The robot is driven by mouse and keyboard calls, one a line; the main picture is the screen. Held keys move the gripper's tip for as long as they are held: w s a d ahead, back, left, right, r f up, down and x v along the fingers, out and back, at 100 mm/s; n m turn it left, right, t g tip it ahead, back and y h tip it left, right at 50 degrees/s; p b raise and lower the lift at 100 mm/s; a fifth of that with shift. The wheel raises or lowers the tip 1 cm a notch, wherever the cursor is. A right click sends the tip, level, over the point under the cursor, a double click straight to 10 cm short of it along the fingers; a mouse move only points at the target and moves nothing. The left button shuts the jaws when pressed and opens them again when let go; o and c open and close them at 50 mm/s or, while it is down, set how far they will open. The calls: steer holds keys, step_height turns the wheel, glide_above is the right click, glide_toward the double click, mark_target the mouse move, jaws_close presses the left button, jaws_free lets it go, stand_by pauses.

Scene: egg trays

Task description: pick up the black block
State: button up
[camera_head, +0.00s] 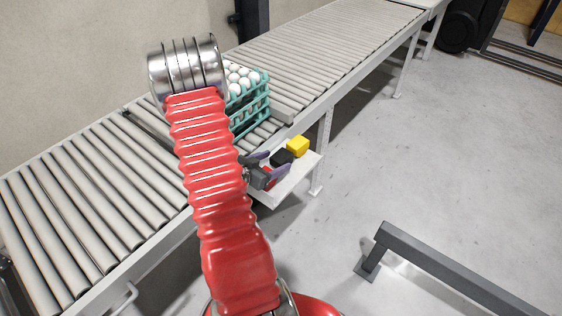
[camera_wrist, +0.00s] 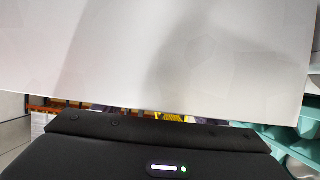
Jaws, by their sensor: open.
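The black block (camera_head: 282,156) sits on a small white shelf (camera_head: 291,187) beside the conveyor in the head view. My gripper (camera_head: 279,165) is open at the block's near side, its two purple-grey fingers spread apart. The block appears at or just beyond the gap between the fingertips; I cannot tell whether they touch it. In the wrist view the dark gripper body (camera_wrist: 160,150) fills the bottom, and I cannot make out the black block there.
A yellow block (camera_head: 297,146) is just behind the black one. A red block (camera_head: 267,182) shows partly by my gripper. Teal egg trays (camera_head: 252,107) with white eggs stand on the roller conveyor (camera_head: 310,50). A grey rail (camera_head: 450,268) stands at right; the floor between is clear.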

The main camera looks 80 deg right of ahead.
mark_target(278, 158)
steer(key=shift+x, duration=1.35)
steer(key=shift+c, duration=0.4)
steer(key=shift+w, duration=0.1)
steer(key=c, duration=1.3)
steer(key=shift+o, duration=0.2)
steer(key=shift+r, duration=5)
